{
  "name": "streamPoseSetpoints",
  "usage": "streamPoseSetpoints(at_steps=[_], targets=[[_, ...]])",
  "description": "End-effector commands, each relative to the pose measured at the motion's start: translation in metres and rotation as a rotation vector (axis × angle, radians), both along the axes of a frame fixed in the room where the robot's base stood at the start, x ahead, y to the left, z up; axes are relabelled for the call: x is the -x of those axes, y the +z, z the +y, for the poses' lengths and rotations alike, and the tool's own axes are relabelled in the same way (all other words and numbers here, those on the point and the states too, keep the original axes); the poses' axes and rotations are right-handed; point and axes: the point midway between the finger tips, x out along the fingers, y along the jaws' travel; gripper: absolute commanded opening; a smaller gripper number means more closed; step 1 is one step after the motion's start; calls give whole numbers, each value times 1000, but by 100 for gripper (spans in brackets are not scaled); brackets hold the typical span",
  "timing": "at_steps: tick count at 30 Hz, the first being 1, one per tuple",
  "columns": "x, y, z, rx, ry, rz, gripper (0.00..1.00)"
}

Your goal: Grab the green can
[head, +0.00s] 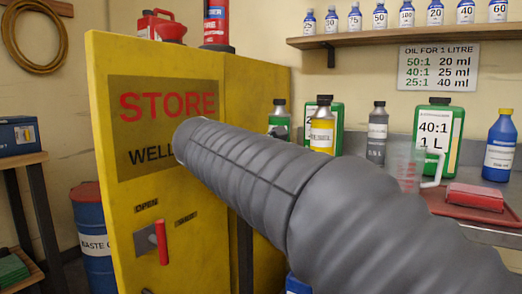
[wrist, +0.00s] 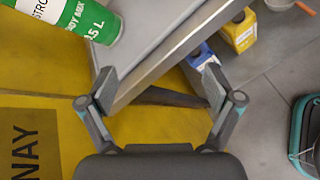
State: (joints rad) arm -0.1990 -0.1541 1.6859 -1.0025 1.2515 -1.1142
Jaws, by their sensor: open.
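A green and white can marked 0.5 L (wrist: 75,18) lies across the upper left of the wrist view, cut by the frame edge, at the bench top. My gripper (wrist: 160,88) is open and empty, its fingers apart over the metal bench edge, below and right of that can. In the head view, a small green bottle with a dark cap (head: 279,114) stands behind my arm, and a large green 40:1 can (head: 435,140) stands on the bench to the right. Another green can (head: 337,125) is partly hidden behind a yellow bottle. My arm hides the gripper's fingers there.
A yellow STORE cabinet (head: 110,210) with a red handle (head: 162,243) stands left of the bench. A yellow bottle (head: 322,128), a grey bottle (head: 377,135), a clear jug (head: 405,165) and a red tray (head: 490,217) are on the bench. Yellow and blue containers (wrist: 240,30) stand below the bench edge.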

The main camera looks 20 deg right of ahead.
Motion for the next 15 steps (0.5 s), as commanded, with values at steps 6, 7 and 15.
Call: streamPoseSetpoints(at_steps=[6,7,15], targets=[[-69,70,13,487,69,204,90],[-75,78,15,537,67,225,90],[-96,116,28,762,34,340,90]])
